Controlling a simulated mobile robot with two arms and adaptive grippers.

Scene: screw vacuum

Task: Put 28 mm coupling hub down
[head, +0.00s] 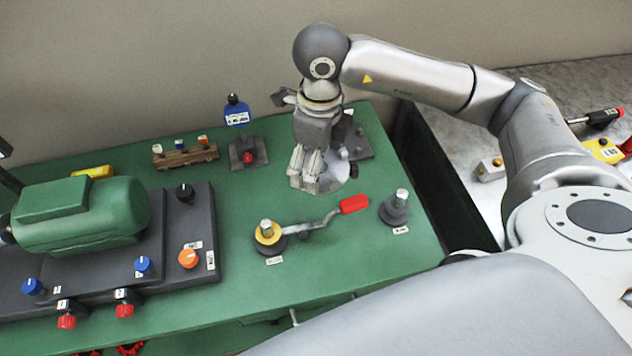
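My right gripper (316,176) points straight down at the back middle of the green table, over a pale round piece (338,180). Its fingers hide much of this piece, and I cannot tell whether they grip it. A grey stepped hub with a metal stub (396,208) stands upright near the table's right edge, with a small label in front. A dark hub with a yellow collar (268,236) stands further left, also labelled. The labels are too small to read, so I cannot tell which piece is the 28 mm coupling hub. My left gripper is out of view.
A red-handled lever (354,204) reaches from the yellow-collared hub. A green motor (80,215) and dark plate with coloured knobs fill the left. A wooden rack (185,154), a blue bottle (236,110) and a red-knobbed block (248,156) stand behind. The table's front middle is clear.

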